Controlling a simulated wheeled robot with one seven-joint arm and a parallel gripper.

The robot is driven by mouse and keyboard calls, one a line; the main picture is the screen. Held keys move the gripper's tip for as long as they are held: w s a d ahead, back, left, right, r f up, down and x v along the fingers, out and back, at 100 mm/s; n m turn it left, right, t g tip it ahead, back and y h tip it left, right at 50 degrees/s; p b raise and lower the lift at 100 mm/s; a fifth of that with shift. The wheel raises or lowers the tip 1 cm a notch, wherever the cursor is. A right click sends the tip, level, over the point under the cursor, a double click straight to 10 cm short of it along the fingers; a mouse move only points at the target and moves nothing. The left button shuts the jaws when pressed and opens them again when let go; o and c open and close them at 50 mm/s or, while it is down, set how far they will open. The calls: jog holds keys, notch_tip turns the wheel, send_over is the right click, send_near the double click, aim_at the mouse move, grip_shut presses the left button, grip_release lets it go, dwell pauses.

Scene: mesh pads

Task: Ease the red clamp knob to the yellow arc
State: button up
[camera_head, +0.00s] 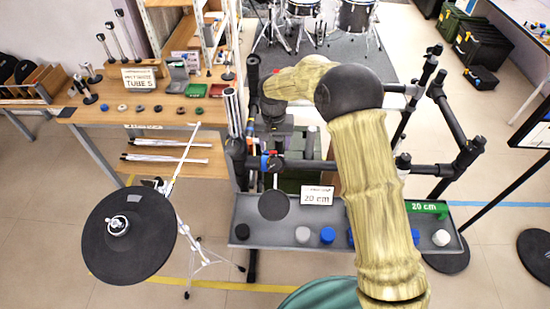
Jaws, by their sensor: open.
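My arm rises through the middle of the head view and bends left at a black joint. My gripper (274,160) points down at its far end, small and dark, and is open as far as it shows. Just by it, on the left of the black tube rack (238,150), is a small clamp with red, blue and orange-yellow spots (264,162). The red clamp knob and the yellow arc are too small to tell apart there, and the gripper partly covers them. I cannot tell whether the fingers touch the knob.
A small dark round pad (274,205) hangs just below the gripper. A big black pad (128,236) on a stand is at the left. A wooden bench (115,108) stands behind.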

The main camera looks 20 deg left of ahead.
aim_at(275, 163)
notch_tip(275, 163, down, 9)
jog(key=shift+d+r+p, duration=0.1)
jog(key=shift+r+p, duration=0.1)
jog(key=shift+p, duration=0.75)
jog(key=c, duration=1)
